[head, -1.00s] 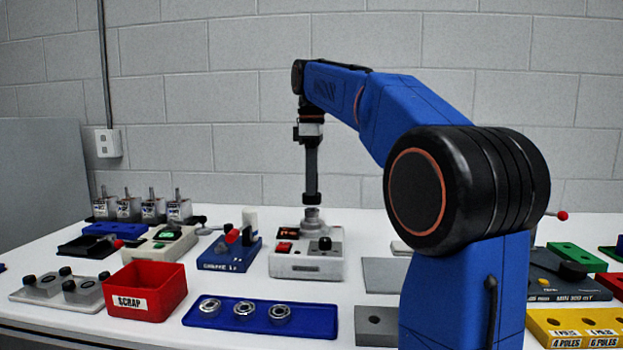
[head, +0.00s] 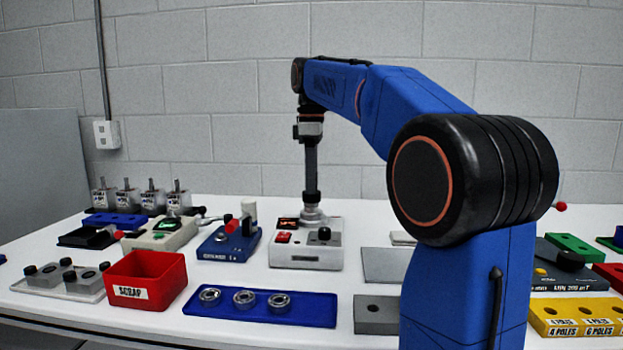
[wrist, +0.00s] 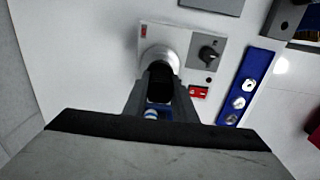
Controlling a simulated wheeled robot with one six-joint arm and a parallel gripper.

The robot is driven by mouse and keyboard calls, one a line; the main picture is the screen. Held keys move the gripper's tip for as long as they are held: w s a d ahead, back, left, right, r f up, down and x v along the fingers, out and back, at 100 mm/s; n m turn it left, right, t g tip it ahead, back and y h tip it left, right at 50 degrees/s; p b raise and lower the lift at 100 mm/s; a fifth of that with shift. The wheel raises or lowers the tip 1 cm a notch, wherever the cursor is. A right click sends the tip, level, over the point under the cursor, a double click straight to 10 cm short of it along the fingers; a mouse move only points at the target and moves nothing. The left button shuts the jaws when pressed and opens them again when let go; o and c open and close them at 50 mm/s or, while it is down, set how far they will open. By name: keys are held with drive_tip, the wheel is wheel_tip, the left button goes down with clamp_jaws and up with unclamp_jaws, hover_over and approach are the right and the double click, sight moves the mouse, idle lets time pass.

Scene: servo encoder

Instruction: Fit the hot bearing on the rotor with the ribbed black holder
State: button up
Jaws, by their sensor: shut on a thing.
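My gripper (head: 312,185) points straight down over a pale grey box (head: 305,258) with a dark display, a red switch and a black knob. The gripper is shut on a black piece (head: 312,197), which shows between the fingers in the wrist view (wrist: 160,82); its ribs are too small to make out. Directly under it is a round silver part (wrist: 160,57) on the box. Whether they touch, and whether a bearing is there, I cannot tell. Three bearings lie in a blue tray (head: 320,313). I cannot pick out the rotor with certainty.
A red scrap bin (head: 146,280) stands front left. A blue fixture with a red-tipped lever (head: 230,245) stands left of the grey box. Several grey units with upright shafts (head: 140,197) stand behind. A grey plate (head: 385,264) lies to the right.

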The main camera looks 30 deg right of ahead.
drive_tip(key=shift+f, duration=0.55)
drive_tip(key=shift+f, duration=0.15)
idle(0.5)
drive_tip(key=shift+r, duration=2.5)
drive_tip(key=shift+s, duration=0.1)
